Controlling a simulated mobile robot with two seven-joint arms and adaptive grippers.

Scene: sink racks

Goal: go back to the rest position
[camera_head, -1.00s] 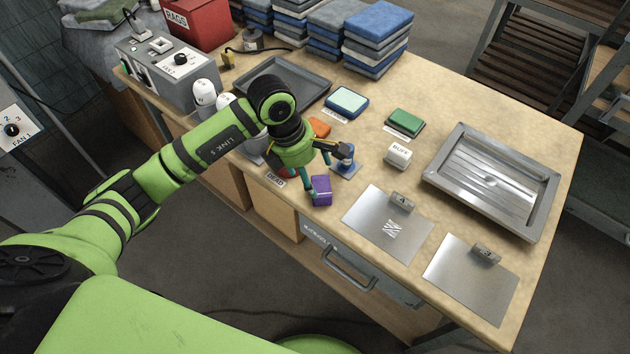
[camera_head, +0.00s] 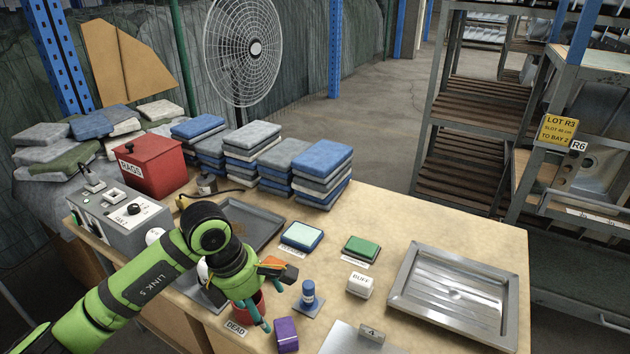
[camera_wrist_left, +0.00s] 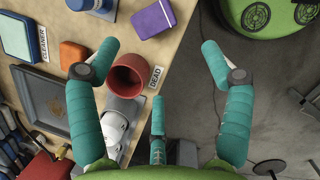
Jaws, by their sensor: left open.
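My left gripper (camera_head: 272,298) is open and empty in the head view, at the bench's front edge beside the red cup (camera_head: 252,306). In the left wrist view, its teal fingers (camera_wrist_left: 160,75) are spread with nothing between the tips. The purple block (camera_head: 287,336) lies on the bench apart from the fingers, and it also shows in the left wrist view (camera_wrist_left: 152,20). My right gripper is in neither current view.
Stacked cloths (camera_head: 322,176) stand behind. Grey floor (camera_wrist_left: 250,100) lies beside the bench edge.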

